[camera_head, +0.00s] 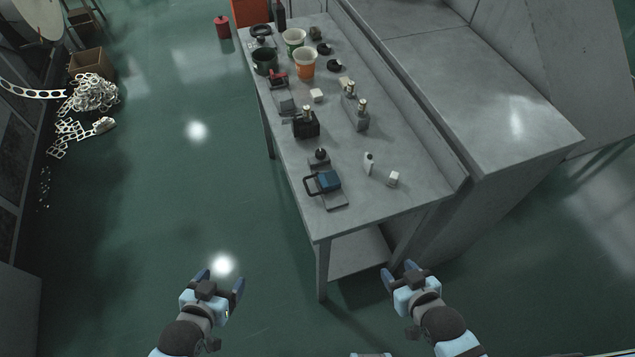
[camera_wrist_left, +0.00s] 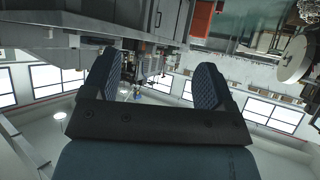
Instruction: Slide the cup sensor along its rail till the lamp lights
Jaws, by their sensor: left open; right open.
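I cannot make out for certain which thing on the grey bench (camera_head: 390,205) is the cup sensor, nor a lit lamp. Near the bench's front end is a blue device with a dark loop handle (camera_head: 328,181) on a flat plate. Just behind it is a small dark block with a round knob (camera_head: 319,158). My left gripper (camera_head: 220,280) is open and empty, low over the floor left of the bench. Its two fingers stand apart in the left wrist view (camera_wrist_left: 155,82). My right gripper (camera_head: 399,270) is open and empty, in front of the bench's near edge.
Farther back are a black box (camera_head: 306,125), an orange bucket (camera_head: 305,64) and several small fixtures. White scrap (camera_head: 92,93) lies on the left floor. The floor between is clear.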

